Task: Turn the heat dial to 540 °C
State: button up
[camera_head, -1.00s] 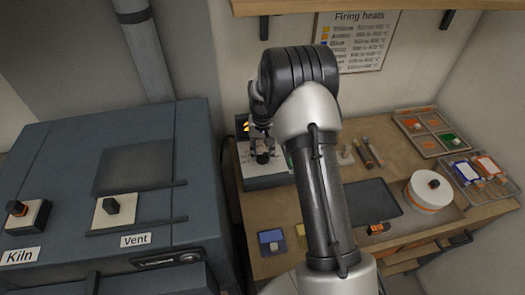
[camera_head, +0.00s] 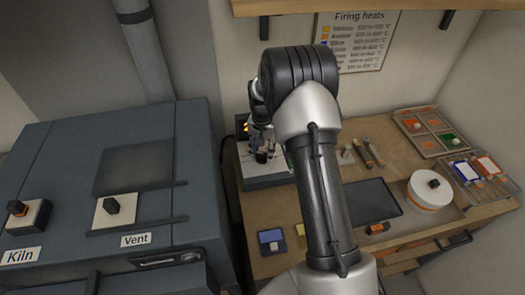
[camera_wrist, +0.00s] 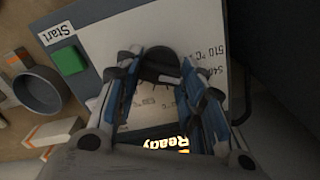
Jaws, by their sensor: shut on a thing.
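The heat dial (camera_wrist: 158,66) is a dark knob on a white panel face, seen in the wrist view. My gripper (camera_wrist: 156,68) is shut on the dial, with one blue-lined finger on each side of it. A lit "Ready" display (camera_wrist: 167,143) is partly covered by my gripper. A green button (camera_wrist: 68,61) sits beside a "Start" label (camera_wrist: 57,33). In the head view my gripper (camera_head: 262,148) is over the control unit (camera_head: 270,180) on the bench.
The kiln (camera_head: 70,160) with its Kiln and Vent knobs stands at the left. A firing heats chart (camera_head: 352,42) hangs on the wall. A grey cup (camera_wrist: 38,92) is near the panel. Trays (camera_head: 483,190) and a white round pot (camera_head: 428,205) are at the right.

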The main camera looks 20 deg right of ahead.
aim_at(262, 153)
jog(key=o, duration=1)
jog(key=shift+o, duration=0.2)
notch_tip(262, 153, up, 12)
